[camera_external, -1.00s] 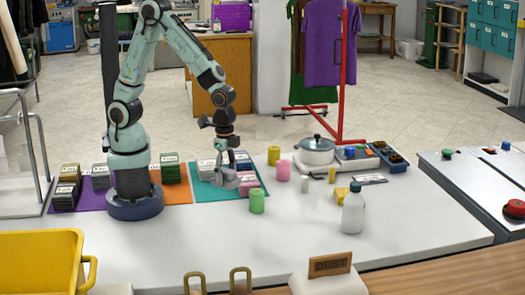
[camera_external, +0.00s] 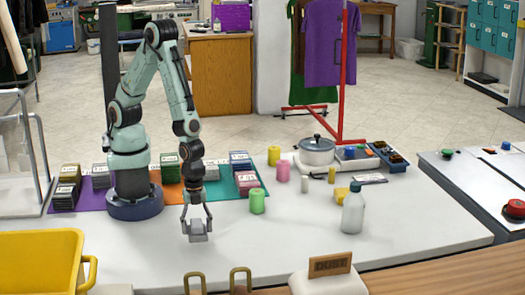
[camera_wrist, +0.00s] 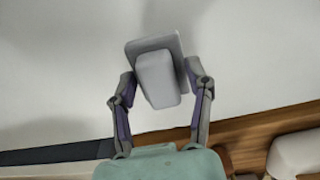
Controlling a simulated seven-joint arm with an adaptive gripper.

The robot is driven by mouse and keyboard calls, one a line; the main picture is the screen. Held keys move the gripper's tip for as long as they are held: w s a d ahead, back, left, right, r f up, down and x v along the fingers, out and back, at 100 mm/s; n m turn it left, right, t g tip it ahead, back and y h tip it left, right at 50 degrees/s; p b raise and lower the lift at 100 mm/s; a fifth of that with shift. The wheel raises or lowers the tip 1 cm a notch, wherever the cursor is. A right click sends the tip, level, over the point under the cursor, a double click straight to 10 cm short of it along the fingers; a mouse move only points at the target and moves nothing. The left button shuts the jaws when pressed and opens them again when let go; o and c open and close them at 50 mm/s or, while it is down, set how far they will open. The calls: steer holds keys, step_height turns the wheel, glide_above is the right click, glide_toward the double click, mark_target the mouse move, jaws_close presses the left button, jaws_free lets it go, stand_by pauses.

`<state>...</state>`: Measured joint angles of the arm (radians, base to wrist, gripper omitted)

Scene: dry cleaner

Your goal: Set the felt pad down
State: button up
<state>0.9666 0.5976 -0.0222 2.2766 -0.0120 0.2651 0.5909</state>
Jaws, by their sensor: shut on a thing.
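The felt pad is a small light-grey block on a darker grey flat base. In the external view the felt pad (camera_external: 198,237) is over the bare white counter, in front of the coloured mats. In the wrist view the felt pad (camera_wrist: 160,82) is between the two fingers and looks slightly tilted. My gripper (camera_external: 197,225) points down and is shut on the pad. Whether the pad touches the counter or hangs just above it I cannot tell.
A green cylinder (camera_external: 257,201) stands right of my gripper, and a clear bottle (camera_external: 353,212) farther right. Stacks of boxes stand on the purple, orange and teal mats (camera_external: 222,190) behind. A yellow bin (camera_external: 40,262) is at front left. The counter around the pad is clear.

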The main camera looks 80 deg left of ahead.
mark_target(198, 237)
steer(key=shift+f, duration=1.55)
steer(key=shift+f, duration=0.15)
steer(key=o, duration=1.1)
step_height(198, 237, up, 12)
steer(key=shift+a+r, duration=0.1)
steer(key=shift+r, duration=0.15)
